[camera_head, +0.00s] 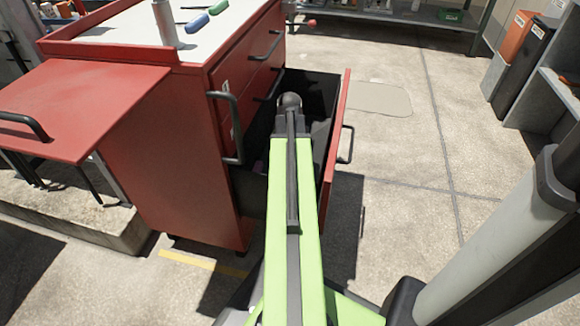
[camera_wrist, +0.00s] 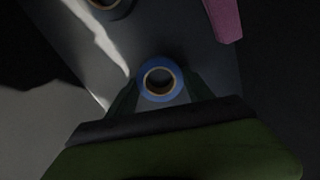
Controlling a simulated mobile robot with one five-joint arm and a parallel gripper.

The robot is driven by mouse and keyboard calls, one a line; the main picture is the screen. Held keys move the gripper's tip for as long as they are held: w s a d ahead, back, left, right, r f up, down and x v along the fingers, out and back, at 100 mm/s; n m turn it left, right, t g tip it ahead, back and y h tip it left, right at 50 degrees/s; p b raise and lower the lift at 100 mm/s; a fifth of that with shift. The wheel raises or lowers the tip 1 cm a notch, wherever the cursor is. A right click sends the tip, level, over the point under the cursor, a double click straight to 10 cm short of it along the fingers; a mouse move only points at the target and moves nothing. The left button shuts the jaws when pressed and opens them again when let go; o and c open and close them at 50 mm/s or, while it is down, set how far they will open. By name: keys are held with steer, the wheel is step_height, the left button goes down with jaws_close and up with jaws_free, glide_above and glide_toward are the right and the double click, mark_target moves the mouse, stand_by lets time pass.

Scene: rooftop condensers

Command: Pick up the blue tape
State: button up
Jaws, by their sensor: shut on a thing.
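The blue tape (camera_wrist: 145,89) is a small blue ring with a tan core, in the lower middle of the wrist view. My gripper (camera_wrist: 160,88) is shut on it, with one dark finger on each side of the roll. In the head view my green arm reaches down into an open drawer (camera_head: 345,105) of the red cabinet (camera_head: 165,160). The arm hides the tape and most of the gripper there. The drawer interior is dark.
Another roll (camera_wrist: 104,4) shows at the top of the wrist view, and a pink object (camera_wrist: 224,18) at upper right. Open concrete floor (camera_head: 400,150) lies right of the drawer.

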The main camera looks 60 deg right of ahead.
steer(key=c, duration=0.4)
steer(key=shift+o, duration=0.2)
step_height(320, 180, up, 7)
steer(key=p, duration=0.7)
steer(key=shift+r, duration=0.15)
steer(key=w+d, duration=0.1)
steer(key=d, duration=0.5)
steer(key=w+d, duration=0.1)
steer(key=d, duration=0.4)
steer(key=w+d, duration=0.1)
steer(key=d, duration=0.5)
steer(key=shift+w+d, duration=0.35)
